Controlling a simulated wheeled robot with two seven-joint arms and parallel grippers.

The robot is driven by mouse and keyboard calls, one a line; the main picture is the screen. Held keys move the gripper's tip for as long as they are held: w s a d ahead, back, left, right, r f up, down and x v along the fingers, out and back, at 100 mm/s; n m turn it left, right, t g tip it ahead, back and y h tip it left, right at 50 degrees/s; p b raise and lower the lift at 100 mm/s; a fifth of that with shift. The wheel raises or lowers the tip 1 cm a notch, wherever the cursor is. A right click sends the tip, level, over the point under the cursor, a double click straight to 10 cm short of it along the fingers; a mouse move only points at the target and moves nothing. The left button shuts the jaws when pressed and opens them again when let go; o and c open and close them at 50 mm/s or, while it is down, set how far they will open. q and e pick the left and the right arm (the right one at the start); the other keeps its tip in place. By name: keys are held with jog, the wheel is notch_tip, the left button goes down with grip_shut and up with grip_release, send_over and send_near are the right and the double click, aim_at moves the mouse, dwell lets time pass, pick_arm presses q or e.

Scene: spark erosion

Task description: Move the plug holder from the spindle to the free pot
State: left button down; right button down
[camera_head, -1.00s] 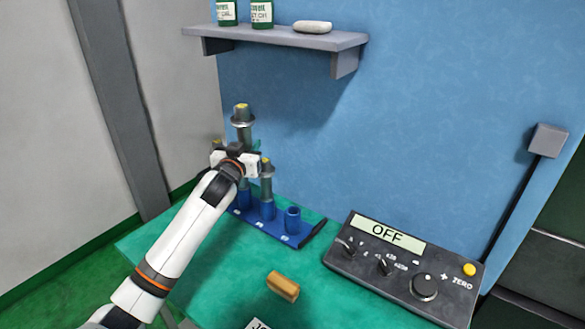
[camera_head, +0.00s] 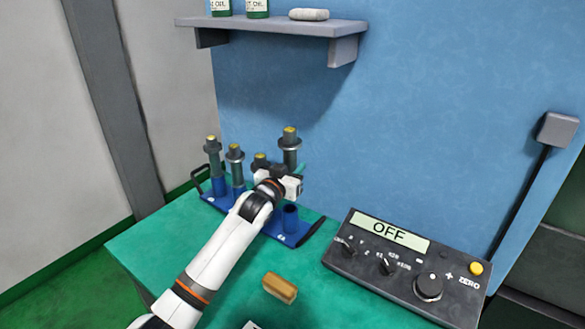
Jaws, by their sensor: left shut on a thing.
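My left gripper (camera_head: 288,182) is shut on a plug holder (camera_head: 290,147), a dark grey holder with a flange and a yellow top. It holds it upright above the right end of the blue rack. The holder's lower part is hidden behind the gripper. The free pot (camera_head: 290,219), a blue open cup, stands at the right end of the rack (camera_head: 290,240), just below the gripper in the picture. Other holders stand in the pots to the left: one at far left (camera_head: 212,150), one beside it (camera_head: 235,158), and one partly hidden by my gripper (camera_head: 260,160). My right gripper is not in view.
A tan block (camera_head: 280,287) lies on the green table (camera_head: 150,243) in front of the rack. A control box (camera_head: 405,265) reading OFF stands to the right. A grey shelf (camera_head: 270,27) with bottles hangs on the blue wall above.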

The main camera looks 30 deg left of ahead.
pick_arm(q)
jog(key=shift+f+b, duration=0.7)
jog(key=shift+f, duration=0.15)
jog(key=shift+r, duration=0.15)
jog(key=shift+f, duration=0.4)
jog(key=shift+f, duration=0.1)
jog(key=shift+f+b, duration=1.35)
jog(key=shift+f, duration=1.1)
jog(key=shift+f+b, duration=0.8)
jog(key=shift+f, duration=0.5)
